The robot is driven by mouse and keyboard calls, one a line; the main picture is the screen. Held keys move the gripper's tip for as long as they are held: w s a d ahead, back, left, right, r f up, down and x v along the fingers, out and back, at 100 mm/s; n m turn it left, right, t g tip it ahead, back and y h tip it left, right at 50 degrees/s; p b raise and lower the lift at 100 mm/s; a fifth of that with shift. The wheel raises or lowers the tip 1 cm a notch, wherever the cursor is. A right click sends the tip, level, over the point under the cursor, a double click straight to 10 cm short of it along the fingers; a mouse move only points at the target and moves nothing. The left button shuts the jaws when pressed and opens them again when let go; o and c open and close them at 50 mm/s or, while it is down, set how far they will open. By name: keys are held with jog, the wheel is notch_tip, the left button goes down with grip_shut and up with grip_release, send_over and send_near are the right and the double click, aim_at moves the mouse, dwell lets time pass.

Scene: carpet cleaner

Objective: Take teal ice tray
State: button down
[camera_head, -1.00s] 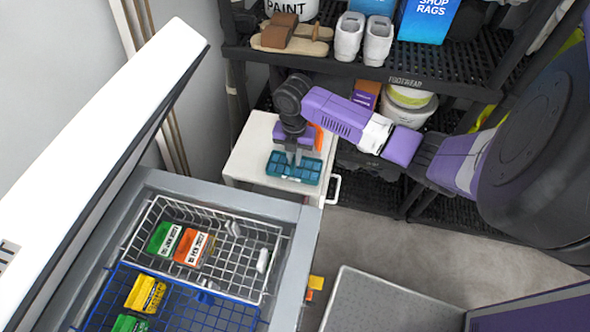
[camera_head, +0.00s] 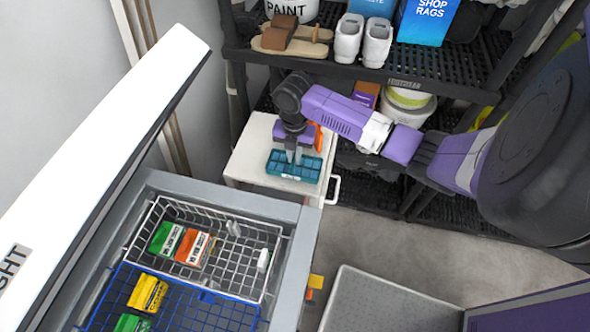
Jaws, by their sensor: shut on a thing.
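The teal ice tray (camera_head: 296,173) is a flat tray with several square wells. It is on or just over the top of a small white cart (camera_head: 250,160); I cannot tell whether it touches the top. My gripper (camera_head: 293,158) points down at the tray's far, middle part and is shut on it. The fingertips hide a small part of the tray. An orange thing shows just right of my gripper; its shape is mostly hidden.
An open chest freezer (camera_head: 308,250) stands in front, its white lid (camera_head: 110,160) raised at left. A white wire basket (camera_head: 250,235) and a blue one (camera_head: 200,310) inside hold coloured packs. A black shelf rack (camera_head: 450,82) stands behind my arm.

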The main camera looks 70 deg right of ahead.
jog(key=shift+r, duration=0.1)
jog(key=shift+r+p, duration=1.55)
jog(key=shift+r, duration=0.2)
